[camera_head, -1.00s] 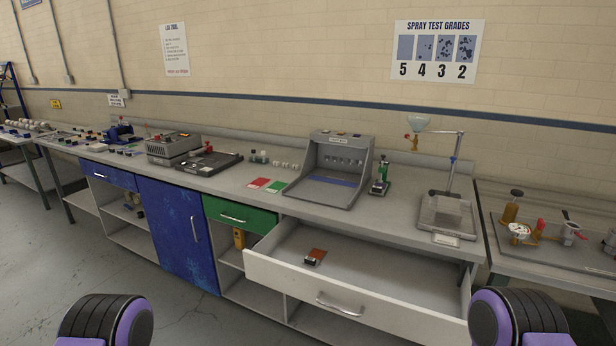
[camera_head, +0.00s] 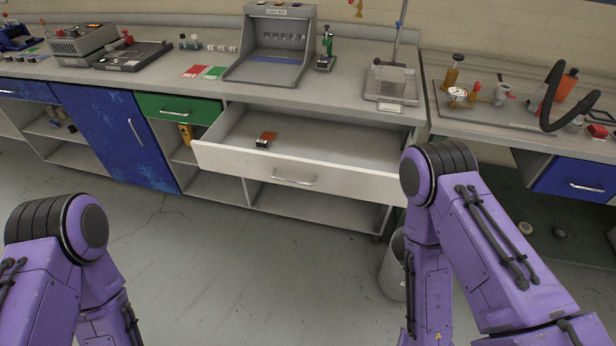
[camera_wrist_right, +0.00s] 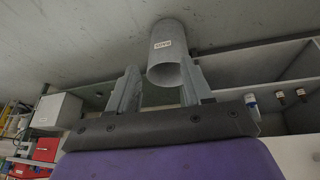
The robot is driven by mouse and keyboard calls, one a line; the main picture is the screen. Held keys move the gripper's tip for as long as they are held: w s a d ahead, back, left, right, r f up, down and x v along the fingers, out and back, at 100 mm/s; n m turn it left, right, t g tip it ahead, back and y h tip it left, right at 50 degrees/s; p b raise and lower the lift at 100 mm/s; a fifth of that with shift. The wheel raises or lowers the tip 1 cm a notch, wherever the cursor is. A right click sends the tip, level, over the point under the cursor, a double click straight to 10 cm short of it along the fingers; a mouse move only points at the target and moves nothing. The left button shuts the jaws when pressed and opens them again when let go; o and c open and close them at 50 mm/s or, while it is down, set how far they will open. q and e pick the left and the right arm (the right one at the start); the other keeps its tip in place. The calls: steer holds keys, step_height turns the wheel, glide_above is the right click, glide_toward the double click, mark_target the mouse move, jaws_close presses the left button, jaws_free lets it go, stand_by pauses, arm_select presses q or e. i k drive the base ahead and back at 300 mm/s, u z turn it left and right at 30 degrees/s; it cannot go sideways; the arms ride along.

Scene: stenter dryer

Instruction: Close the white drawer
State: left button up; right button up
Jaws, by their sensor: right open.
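The white drawer (camera_head: 240,164) is pulled well out of the bench in the head view, with its silver handle (camera_head: 294,181) on the front panel. A small red-brown and dark item (camera_head: 266,140) lies inside it. My right arm stands in front of the drawer's right end and hides that corner. My right gripper (camera_wrist_right: 160,68) shows in the right wrist view with its two fingers apart and nothing between them. I cannot make out the drawer clearly there. My left arm is at the lower left, apart from the drawer; its gripper is out of view.
A grey bin (camera_head: 392,268) stands on the floor beside my right arm; a grey cylinder marked with a label (camera_wrist_right: 166,48) shows beyond the right fingers. The closed green drawer (camera_head: 165,108) and blue cabinet door (camera_head: 113,135) are to the left.

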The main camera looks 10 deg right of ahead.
mark_target(359, 159)
steer(key=k, duration=0.3)
steer(key=z, duration=0.75)
steer(key=i, duration=0.7)
steer(key=u, duration=0.05)
